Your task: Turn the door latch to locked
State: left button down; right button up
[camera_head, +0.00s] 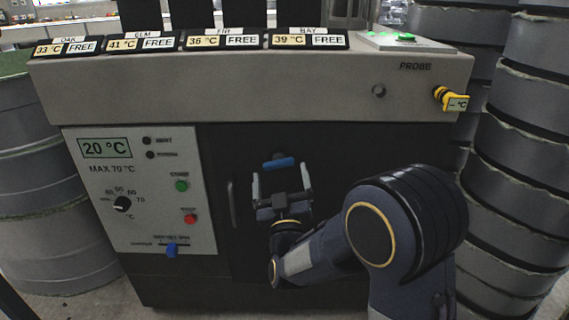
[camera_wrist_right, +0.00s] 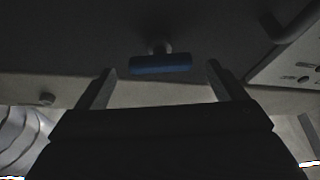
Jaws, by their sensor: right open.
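The door latch (camera_head: 279,163) is a short blue bar on a dark knob, set on the dark door (camera_head: 222,150) of the oven-like cabinet. It lies nearly level. In the right wrist view the blue latch (camera_wrist_right: 162,65) is also nearly level, just beyond my fingertips and between their lines. My right gripper (camera_head: 281,178) is open and empty, its two fingers pointing at the door on either side of the latch. No contact with the latch shows. The gap in depth is hard to judge. My left gripper is not in view. No locked or unlocked marking is legible.
A dark door handle (camera_head: 232,204) stands left of the latch. A control panel (camera_head: 143,190) with dial, buttons and a blue slider is further left. A yellow probe plug (camera_head: 452,99) is at upper right. Stacked grey drums (camera_head: 525,170) stand right, another drum (camera_head: 45,190) left.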

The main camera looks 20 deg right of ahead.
aim_at(279, 168)
jog(key=shift+x, duration=2.2)
jog(key=c, duration=1)
jog(key=m+b, duration=0.1)
jog(key=m+h+b, duration=0.1)
jog(key=b, duration=0.1)
jog(key=shift+f+m+h, duration=0.3)
jog(key=shift+m, duration=0.1)
jog(key=shift+r+m+h+b, duration=0.2)
jog(key=shift+m+h+b, duration=0.2)
jog(key=shift+m+b, duration=0.3)
jog(key=shift+r, duration=0.1)
jog(key=o, duration=1)
